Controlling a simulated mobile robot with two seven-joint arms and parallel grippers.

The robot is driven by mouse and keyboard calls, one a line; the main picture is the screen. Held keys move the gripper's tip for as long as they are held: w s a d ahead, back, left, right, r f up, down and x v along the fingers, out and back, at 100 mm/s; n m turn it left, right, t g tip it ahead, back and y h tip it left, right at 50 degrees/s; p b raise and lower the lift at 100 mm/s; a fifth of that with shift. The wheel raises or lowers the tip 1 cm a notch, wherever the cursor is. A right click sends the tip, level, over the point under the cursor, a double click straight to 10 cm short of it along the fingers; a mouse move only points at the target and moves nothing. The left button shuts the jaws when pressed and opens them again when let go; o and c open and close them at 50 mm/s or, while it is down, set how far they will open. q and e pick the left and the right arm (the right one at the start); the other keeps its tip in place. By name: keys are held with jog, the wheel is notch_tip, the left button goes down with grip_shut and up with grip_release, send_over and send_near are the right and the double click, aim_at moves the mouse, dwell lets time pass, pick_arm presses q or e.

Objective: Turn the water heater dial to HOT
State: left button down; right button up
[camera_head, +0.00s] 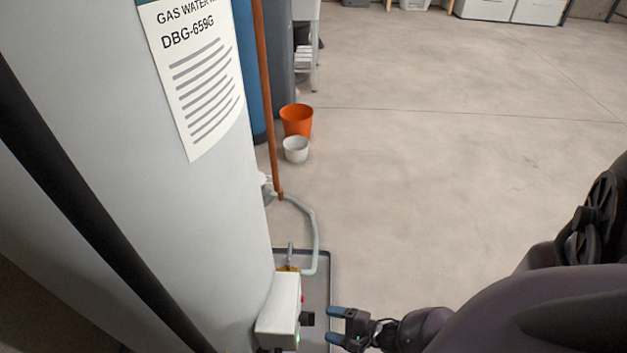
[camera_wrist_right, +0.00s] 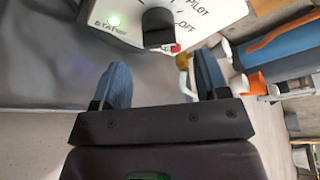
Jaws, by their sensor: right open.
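The white water heater tank (camera_head: 190,215) fills the left of the head view. Its pale control box (camera_head: 278,310) sits low on its side, with a black dial (camera_head: 307,319) facing right. In the right wrist view the dial (camera_wrist_right: 158,27) is a black knob on a white face marked PILOT and OFF, beside a lit green lamp (camera_wrist_right: 114,21). HOT is not visible there. My right gripper (camera_head: 333,326) is open, its blue fingertips pointing at the dial and just short of it. The wrist view shows the space between the fingers (camera_wrist_right: 160,75) empty. My left gripper is out of view.
A grey drain pan (camera_head: 318,285) lies under the heater, with a pale hose (camera_head: 314,235) running into it. A copper pipe (camera_head: 266,100) stands alongside. An orange bucket (camera_head: 297,120) and a white bucket (camera_head: 296,149) stand behind. The concrete floor at right is clear.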

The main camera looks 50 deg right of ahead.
aim_at(307, 318)
jog(key=shift+b+x, duration=0.5)
jog(key=shift+x, duration=2.15)
jog(key=c, duration=0.9)
